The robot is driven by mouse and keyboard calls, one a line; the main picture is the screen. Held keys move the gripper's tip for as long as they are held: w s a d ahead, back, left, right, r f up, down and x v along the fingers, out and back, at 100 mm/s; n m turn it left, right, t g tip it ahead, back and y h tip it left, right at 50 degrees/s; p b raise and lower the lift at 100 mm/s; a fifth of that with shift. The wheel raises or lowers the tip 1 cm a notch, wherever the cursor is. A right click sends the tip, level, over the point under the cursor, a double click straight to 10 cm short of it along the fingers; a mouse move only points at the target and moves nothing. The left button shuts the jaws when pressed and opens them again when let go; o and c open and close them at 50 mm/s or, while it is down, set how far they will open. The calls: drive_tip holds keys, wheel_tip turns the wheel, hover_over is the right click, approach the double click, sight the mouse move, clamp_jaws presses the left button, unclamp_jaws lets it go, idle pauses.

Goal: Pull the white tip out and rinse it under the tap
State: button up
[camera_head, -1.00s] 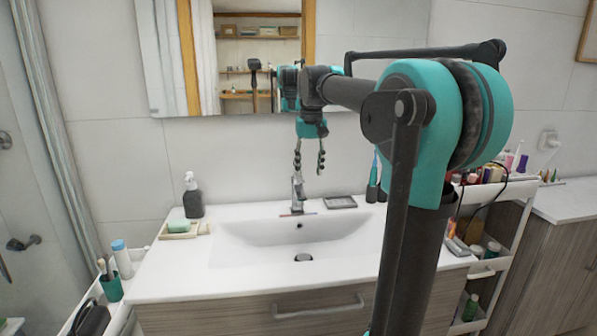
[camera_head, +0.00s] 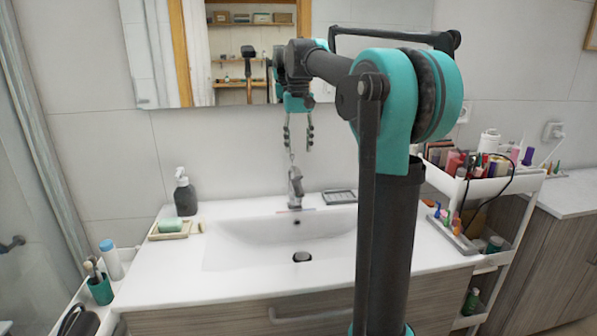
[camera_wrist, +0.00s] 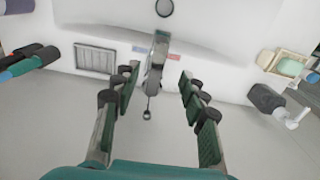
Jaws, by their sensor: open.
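I cannot make out a white tip for certain in either view. The metal tap (camera_head: 295,188) stands at the back of the white sink basin (camera_head: 235,248); it also shows between my fingers in the wrist view (camera_wrist: 156,65). My gripper (camera_head: 299,148) hangs fingers-down above the tap, open and empty; its spread fingers also show in the wrist view (camera_wrist: 158,82). Two dark upright items, one with a teal part (camera_wrist: 18,70), stand at the left edge of the wrist view. In the head view my arm covers that spot.
A dark soap dispenser (camera_head: 185,196) and a soap dish (camera_head: 168,235) stand left of the basin. A grey slatted tray (camera_head: 340,196) lies right of the tap. A cart (camera_head: 515,182) crowded with cosmetics stands at right. A mirror (camera_head: 150,60) hangs behind my gripper.

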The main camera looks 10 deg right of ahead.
sight(299, 174)
wheel_tip(299, 174, down, 9)
drive_tip(key=shift+f, duration=0.1)
idle(0.4)
clamp_jaws()
